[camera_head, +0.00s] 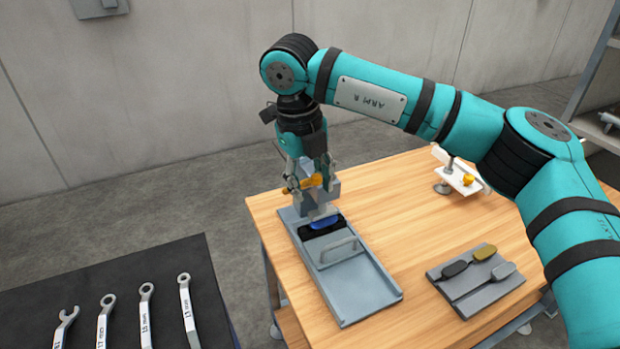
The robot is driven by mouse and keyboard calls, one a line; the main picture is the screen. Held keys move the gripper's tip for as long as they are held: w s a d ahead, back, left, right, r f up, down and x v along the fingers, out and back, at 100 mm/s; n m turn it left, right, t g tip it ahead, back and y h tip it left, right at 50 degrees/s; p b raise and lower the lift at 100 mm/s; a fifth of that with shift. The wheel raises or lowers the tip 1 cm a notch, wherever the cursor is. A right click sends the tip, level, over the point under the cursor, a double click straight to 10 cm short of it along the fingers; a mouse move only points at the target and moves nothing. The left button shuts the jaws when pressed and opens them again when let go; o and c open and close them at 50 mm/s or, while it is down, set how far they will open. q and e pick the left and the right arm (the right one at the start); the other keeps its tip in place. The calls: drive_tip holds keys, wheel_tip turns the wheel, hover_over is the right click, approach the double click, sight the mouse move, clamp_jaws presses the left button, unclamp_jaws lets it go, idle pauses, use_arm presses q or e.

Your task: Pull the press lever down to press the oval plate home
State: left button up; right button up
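The press (306,210) stands at the far end of a grey metal base (355,290) on the wooden table. Its orange press lever (292,188) sits high on the press, close to level. A blue oval plate (327,222) lies on a black block (312,234) directly under the press head. My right gripper (308,178) points down from above and is at the lever, its fingers overlapping it. I cannot tell whether the fingers are closed on it. My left gripper is out of view.
A grey tray (478,299) with dark, olive and grey oval pieces lies at the right front of the table (410,215). Several wrenches lie on a dark mat (205,275) at left.

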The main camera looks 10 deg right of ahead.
drive_tip(key=shift+s, duration=0.1)
drive_tip(key=c, duration=0.4)
clamp_jaws()
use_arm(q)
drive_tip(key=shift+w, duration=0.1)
